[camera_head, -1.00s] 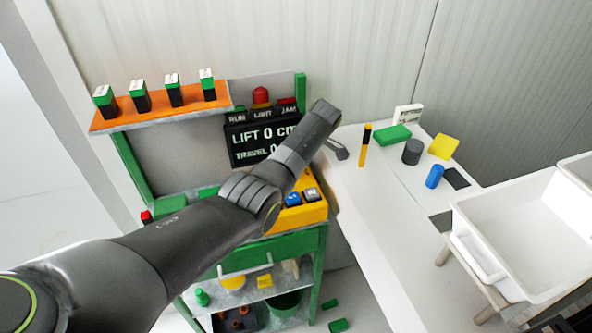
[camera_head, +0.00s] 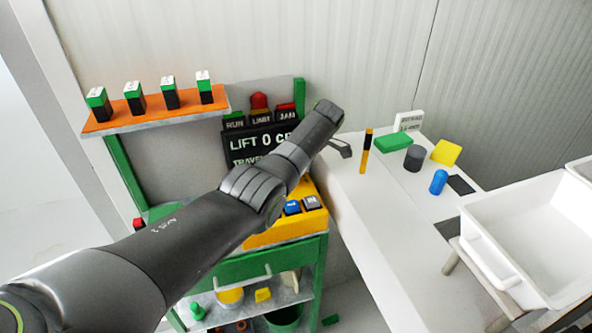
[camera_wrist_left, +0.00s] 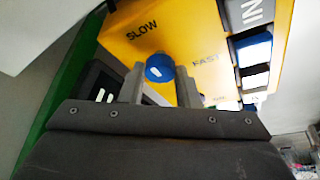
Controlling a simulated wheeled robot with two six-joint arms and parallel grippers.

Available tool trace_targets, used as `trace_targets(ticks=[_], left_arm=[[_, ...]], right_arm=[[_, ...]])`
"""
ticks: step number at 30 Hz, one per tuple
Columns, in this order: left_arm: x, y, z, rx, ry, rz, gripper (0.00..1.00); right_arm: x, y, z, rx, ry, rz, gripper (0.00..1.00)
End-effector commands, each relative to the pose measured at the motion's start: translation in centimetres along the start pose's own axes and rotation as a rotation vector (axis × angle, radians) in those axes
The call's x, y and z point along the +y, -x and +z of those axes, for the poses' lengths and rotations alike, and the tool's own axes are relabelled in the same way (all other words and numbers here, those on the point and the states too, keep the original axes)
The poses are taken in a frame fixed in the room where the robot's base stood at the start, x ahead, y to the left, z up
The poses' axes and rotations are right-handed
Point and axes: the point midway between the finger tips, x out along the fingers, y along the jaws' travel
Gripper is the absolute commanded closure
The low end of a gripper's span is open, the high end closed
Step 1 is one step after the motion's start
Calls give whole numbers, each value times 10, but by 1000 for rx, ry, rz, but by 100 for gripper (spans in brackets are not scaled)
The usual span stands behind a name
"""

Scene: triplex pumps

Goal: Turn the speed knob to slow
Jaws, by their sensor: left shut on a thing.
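In the left wrist view the blue round speed knob (camera_wrist_left: 160,67) sits on the yellow panel (camera_wrist_left: 183,28), between SLOW printed to its upper left and FAST to its right. A pale mark shows on the knob's face. My left gripper (camera_wrist_left: 160,85) has one finger on each side of the knob and is shut on it. In the head view my left arm crosses in front of the yellow control box (camera_head: 312,218) and hides the knob. The black display (camera_head: 240,150) behind it reads LIFT 0, partly covered by the arm. My right gripper is out of view.
An orange shelf (camera_head: 155,116) with several green-and-black blocks is at the upper left. A white table (camera_head: 350,215) on the right holds a green block (camera_head: 394,143), a grey cylinder (camera_head: 413,158) and a blue piece (camera_head: 438,182). A white bin (camera_head: 520,215) stands at the right.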

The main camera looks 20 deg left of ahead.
Motion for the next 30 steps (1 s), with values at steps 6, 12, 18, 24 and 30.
trace_targets(ticks=[6,12,18,24,30], left_arm=[[0,1,0,0,1,2,49],[0,0,0,0,0,1,49],[1,12,0,0,0,4,49],[2,53,1,0,0,8,49],[2,103,1,1,1,8,49]], right_arm=[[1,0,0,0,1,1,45],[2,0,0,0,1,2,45],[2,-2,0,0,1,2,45],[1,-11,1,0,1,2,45],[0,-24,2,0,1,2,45]])
